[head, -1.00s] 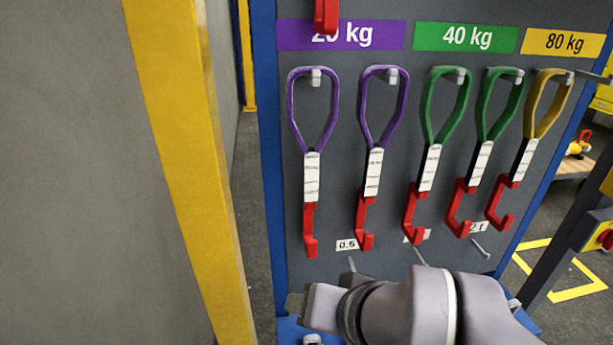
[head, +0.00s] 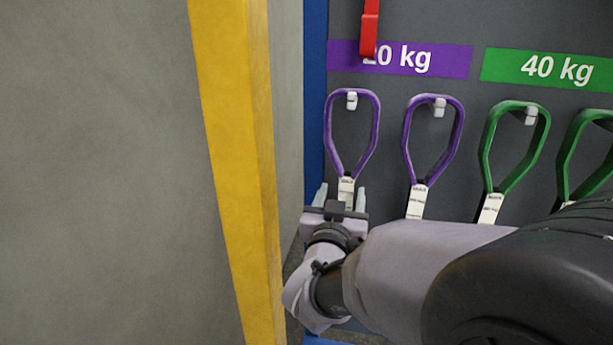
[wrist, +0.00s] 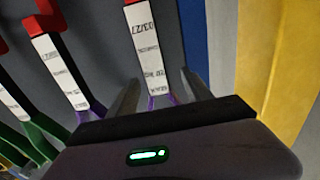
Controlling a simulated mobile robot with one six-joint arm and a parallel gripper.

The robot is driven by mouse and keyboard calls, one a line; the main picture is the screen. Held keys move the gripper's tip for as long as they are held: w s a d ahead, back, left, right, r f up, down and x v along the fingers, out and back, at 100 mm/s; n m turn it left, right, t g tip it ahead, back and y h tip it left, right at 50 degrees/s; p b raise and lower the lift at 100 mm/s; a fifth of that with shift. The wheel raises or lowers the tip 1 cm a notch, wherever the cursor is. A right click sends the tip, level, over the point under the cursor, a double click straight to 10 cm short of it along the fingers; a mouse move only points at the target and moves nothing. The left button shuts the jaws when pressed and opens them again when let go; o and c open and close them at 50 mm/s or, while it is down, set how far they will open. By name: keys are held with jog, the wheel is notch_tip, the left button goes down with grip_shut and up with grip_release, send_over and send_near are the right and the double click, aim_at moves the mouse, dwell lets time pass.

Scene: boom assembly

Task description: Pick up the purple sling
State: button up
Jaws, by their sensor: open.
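Two purple slings hang from pegs on the grey board under the purple 20 kg sign. The left purple sling (head: 328,130) hangs nearest the board's blue edge, and the other purple sling (head: 407,140) hangs to its right. My gripper (head: 341,194) is open at the left sling's white label, with one finger on each side of it. The wrist view shows that label (wrist: 147,45) and a bit of purple strap between the fingers (wrist: 157,92). I cannot tell whether the fingers touch it. The sling's lower end is hidden by my arm in the head view.
Green slings (head: 488,150) hang to the right under the green 40 kg sign (head: 545,70). A red hook (head: 369,30) hangs above the left sling. A yellow post (head: 235,150) and a grey wall (head: 95,170) stand close on the left.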

jog(key=shift+x, duration=0.95)
jog(key=x, duration=0.3)
jog(key=f+b+x, duration=0.1)
jog(key=x, duration=0.1)
jog(key=shift+d, duration=0.4)
jog(key=shift+s+r, duration=0.1)
jog(key=shift+s, duration=0.05)
grip_shut()
